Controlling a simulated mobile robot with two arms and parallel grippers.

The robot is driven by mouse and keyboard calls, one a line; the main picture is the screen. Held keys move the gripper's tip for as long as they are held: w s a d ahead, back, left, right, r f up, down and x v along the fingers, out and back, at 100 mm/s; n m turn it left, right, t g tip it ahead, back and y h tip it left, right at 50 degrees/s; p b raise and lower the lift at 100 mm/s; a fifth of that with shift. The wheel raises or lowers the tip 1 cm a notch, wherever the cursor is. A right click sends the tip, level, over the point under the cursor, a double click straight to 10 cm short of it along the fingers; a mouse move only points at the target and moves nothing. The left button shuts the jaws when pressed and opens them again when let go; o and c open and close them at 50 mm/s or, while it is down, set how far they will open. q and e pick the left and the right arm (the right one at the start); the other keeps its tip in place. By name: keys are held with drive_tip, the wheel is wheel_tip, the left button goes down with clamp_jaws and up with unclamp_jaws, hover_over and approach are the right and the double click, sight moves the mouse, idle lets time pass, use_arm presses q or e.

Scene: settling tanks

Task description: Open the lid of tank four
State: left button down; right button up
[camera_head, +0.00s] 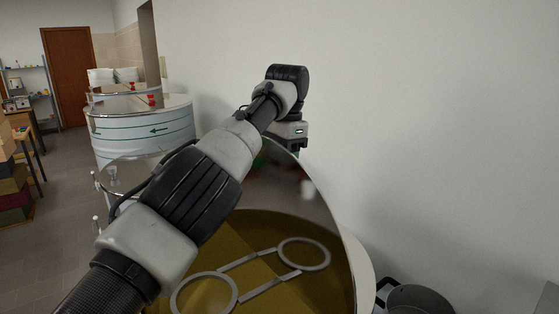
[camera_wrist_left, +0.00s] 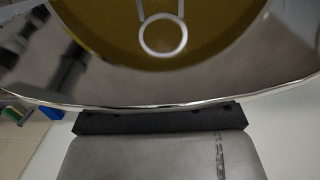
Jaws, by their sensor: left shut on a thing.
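A large round tank fills the lower middle of the head view, with a pale rim (camera_head: 364,268) at its right. Its mirror-like lid (camera_head: 318,205) stands tilted up, with its upper edge near the wall. My left arm crosses in front, and my left gripper (camera_head: 296,146) is at that upper edge, its fingertips partly hidden. In the left wrist view the gripper (camera_wrist_left: 160,118) is shut on the lid's shiny rim (camera_wrist_left: 270,92). Brown-gold liquid with grey rings (camera_head: 303,253) shows below; I cannot tell how much is reflection. No tank number is readable. My right gripper is out of view.
Another round tank (camera_head: 120,138) with green arrows and red fittings stands behind at the left. A plain white wall (camera_head: 440,120) runs close along the right. A dark round container (camera_head: 420,299) sits at the bottom right. Open floor (camera_head: 45,250) lies at the left.

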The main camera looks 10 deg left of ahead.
use_arm(q)
drive_tip(key=shift+f, duration=0.1)
drive_tip(key=c, duration=0.7)
unclamp_jaws()
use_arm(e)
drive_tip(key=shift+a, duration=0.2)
use_arm(q)
drive_tip(key=shift+a, duration=0.1)
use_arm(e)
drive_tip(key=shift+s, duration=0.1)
